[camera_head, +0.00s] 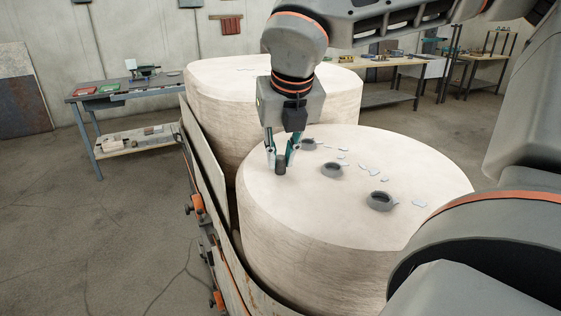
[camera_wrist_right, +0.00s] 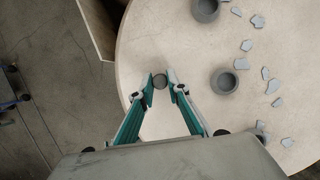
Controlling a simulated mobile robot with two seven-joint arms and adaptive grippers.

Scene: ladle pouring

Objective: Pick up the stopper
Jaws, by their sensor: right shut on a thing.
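The stopper is a small dark grey cylinder (camera_head: 281,166) near the left edge of the front ladle's top. It also shows as a round grey end (camera_wrist_right: 160,81) in the right wrist view. My right gripper (camera_head: 279,160) comes down from above and is shut on the stopper, one finger on each side of it. In the right wrist view its fingertips (camera_wrist_right: 160,83) flank the stopper. I cannot tell whether the stopper's lower end touches the surface. My left gripper is not in view.
The front ladle's pale round top (camera_head: 300,215) carries grey rings (camera_head: 332,170), (camera_head: 380,201), (camera_head: 309,145) and several thin grey-blue shards (camera_head: 374,171). A second pale ladle (camera_head: 225,92) stands behind. Workbenches (camera_head: 125,92) stand farther back. The floor at left is clear.

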